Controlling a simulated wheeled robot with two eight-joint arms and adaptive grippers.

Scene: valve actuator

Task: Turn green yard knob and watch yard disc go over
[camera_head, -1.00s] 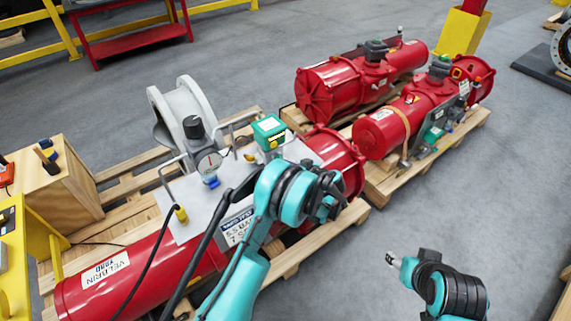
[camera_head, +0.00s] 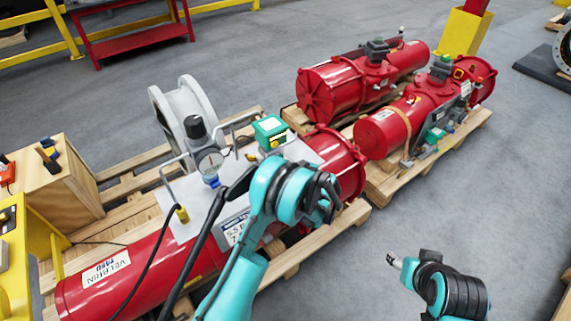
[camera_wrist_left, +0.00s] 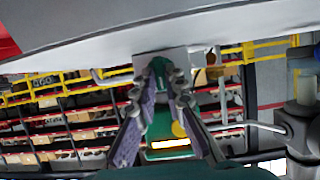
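A green box with a pale top (camera_head: 270,130) stands on the grey plate of the nearest red actuator (camera_head: 115,275), with a small yellow part at its front. A green body with a yellow part (camera_wrist_left: 168,146) shows between my left gripper's fingers in the left wrist view. My left gripper (camera_wrist_left: 166,72) has its fingertips close together, with a bit of green in the gap; contact is unclear. My right gripper (camera_head: 393,260) hangs over bare floor, small and empty. I cannot make out which part is the yard knob or disc.
Two more red actuators (camera_head: 330,90) lie on pallets behind. A wooden crate (camera_head: 60,190) stands at left.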

